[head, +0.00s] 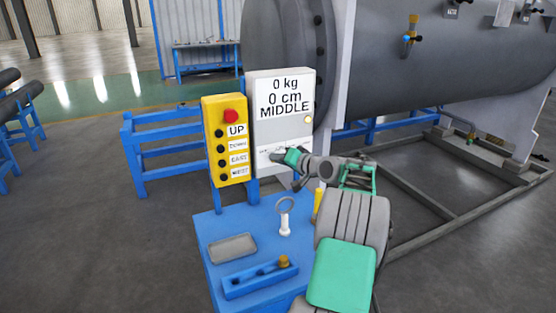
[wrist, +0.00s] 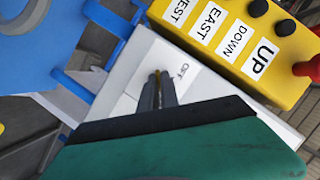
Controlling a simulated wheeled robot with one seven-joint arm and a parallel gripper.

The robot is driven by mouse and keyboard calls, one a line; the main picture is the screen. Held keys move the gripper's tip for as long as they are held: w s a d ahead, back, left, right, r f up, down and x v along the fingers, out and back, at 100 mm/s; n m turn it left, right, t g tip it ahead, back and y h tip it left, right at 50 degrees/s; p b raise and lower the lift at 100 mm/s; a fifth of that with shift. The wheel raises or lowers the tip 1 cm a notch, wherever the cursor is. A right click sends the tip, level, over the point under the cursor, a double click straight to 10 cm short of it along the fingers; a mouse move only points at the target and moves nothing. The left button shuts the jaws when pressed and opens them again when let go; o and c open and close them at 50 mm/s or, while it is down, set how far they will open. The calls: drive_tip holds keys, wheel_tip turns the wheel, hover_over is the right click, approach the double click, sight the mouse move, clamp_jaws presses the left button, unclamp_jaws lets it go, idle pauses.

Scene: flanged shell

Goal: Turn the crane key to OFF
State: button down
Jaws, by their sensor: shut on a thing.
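The white crane panel (head: 282,100) stands on a blue frame and reads "0 kg, 0 cm, MIDDLE". It also shows in the wrist view (wrist: 203,100), with an OFF label beside the fingertips. My gripper (head: 274,157) reaches the lower part of the panel from the right. The key's exact angle cannot be told. The key is hidden in the head view.
A yellow button box (head: 225,140) with a red knob is left of the panel. Below is a blue stand (head: 215,220) with a grey tray (head: 232,247), an upright ring piece (head: 285,215) and a blue block (head: 260,279). A large grey shell (head: 430,60) lies behind.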

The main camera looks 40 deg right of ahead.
drive_tip(key=shift+f+b, duration=0.1)
drive_tip(key=shift+b, duration=0.35)
drive_tip(key=n+h+b, duration=0.2)
drive_tip(key=n+b, duration=0.2)
drive_tip(key=b, duration=0.4)
drive_tip(key=n+g+h+b, duration=0.1)
drive_tip(key=n+h+b, duration=0.2)
drive_tip(key=b, duration=0.5)
drive_tip(key=a+n+g+h+b, duration=0.1)
drive_tip(key=n+h+b, duration=0.1)
drive_tip(key=n+b, duration=0.3)
drive_tip(key=shift+w+h+b, duration=0.15)
drive_tip(key=shift+h+b, duration=0.25)
drive_tip(key=shift+b, duration=1.3)
drive_tip(key=c, duration=1.6)
unclamp_jaws()
